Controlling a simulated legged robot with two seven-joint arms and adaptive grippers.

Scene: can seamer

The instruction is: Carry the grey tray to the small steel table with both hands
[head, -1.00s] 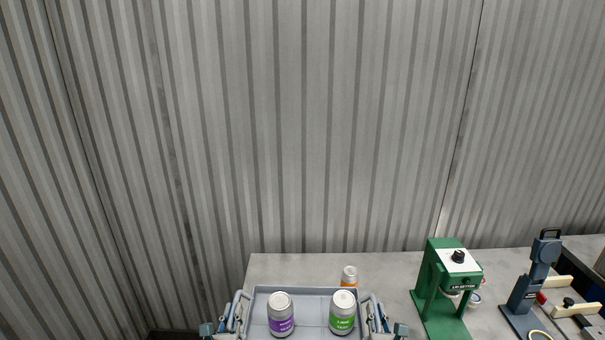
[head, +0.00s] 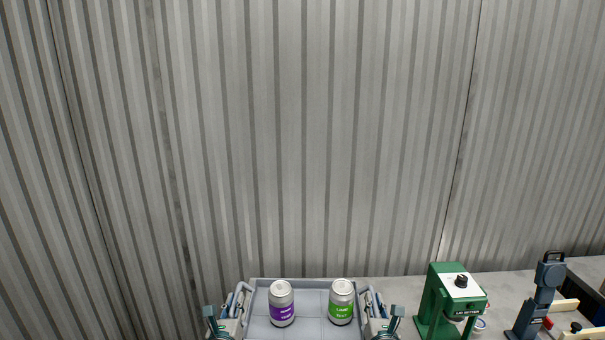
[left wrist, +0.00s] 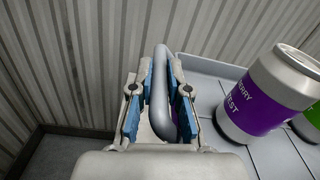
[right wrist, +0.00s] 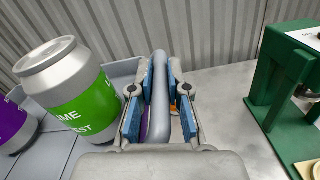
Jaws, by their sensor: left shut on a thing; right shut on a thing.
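The grey tray (head: 312,318) is at the bottom centre of the head view, with a purple-labelled can (head: 282,304) and a green-labelled can (head: 341,302) standing on it. My left gripper (head: 236,308) is shut on the tray's left handle (left wrist: 160,85). My right gripper (head: 374,308) is shut on the tray's right handle (right wrist: 160,95). The purple can (left wrist: 262,98) and green can (right wrist: 72,95) also show close beside the handles in the wrist views. The small steel table cannot be made out in these frames.
A grey worktop (right wrist: 222,98) lies to the right of and behind the tray. On it stand a green press (head: 440,305) and a dark blue device (head: 538,295). A corrugated wall (head: 300,130) fills the background. Floor shows at the left (left wrist: 70,155).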

